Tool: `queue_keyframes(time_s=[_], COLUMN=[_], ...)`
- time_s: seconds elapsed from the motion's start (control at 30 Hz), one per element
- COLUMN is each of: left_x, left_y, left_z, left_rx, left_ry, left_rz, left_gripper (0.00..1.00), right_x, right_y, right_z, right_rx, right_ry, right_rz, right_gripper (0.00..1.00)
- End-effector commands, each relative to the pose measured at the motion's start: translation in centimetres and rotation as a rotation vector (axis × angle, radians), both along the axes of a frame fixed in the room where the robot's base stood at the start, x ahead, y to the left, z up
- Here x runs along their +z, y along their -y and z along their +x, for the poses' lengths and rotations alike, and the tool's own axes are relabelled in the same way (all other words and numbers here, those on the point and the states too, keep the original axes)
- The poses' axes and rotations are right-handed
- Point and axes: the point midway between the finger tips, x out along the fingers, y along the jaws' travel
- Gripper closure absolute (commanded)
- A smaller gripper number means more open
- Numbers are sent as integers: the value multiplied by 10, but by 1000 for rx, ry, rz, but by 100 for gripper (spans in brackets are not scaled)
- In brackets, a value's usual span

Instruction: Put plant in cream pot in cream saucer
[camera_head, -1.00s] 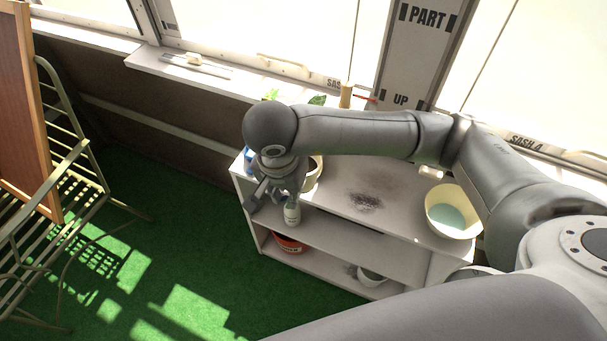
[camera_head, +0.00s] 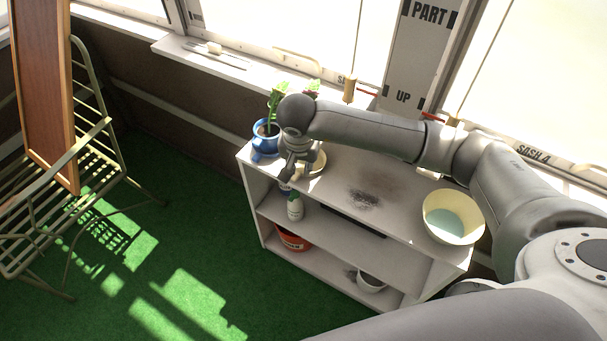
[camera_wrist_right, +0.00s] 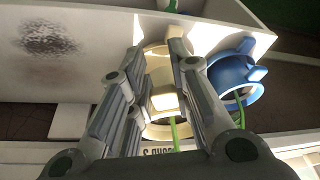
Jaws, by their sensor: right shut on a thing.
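The plant in the cream pot stands at the left part of the shelf top. In the head view its cream pot (camera_head: 319,162) shows only partly behind my right gripper (camera_head: 293,175), and its leaves (camera_head: 312,87) rise behind my arm. In the right wrist view the cream pot (camera_wrist_right: 163,80) is between the fingers of my right gripper (camera_wrist_right: 158,45), with a green stem below it. The gripper is shut on the pot. I cannot make out the cream saucer apart from the pot. My left gripper is not in view.
A blue pot with a plant (camera_head: 266,140) stands close left of the cream pot; it also shows in the right wrist view (camera_wrist_right: 235,75). A cream bowl (camera_head: 432,222) stands at the right end of the shelf top (camera_head: 350,170). A stained stretch lies between.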

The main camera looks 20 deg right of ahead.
Motion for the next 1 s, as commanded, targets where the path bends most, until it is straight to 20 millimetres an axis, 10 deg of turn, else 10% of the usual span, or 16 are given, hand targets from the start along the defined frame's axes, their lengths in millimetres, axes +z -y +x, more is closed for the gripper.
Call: queue_keyframes(time_s=[0.53,0.93,1.0], left_x=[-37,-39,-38], left_y=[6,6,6], left_z=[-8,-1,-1], left_rx=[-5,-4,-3], left_ry=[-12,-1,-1], left_rz=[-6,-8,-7], left_gripper=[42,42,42], right_x=[-56,-60,-59], right_y=[14,14,14], right_z=[19,19,19], right_rx=[1,1,1], right_ry=[1,5,2], right_rz=[4,2,2], right_gripper=[100,100,72])
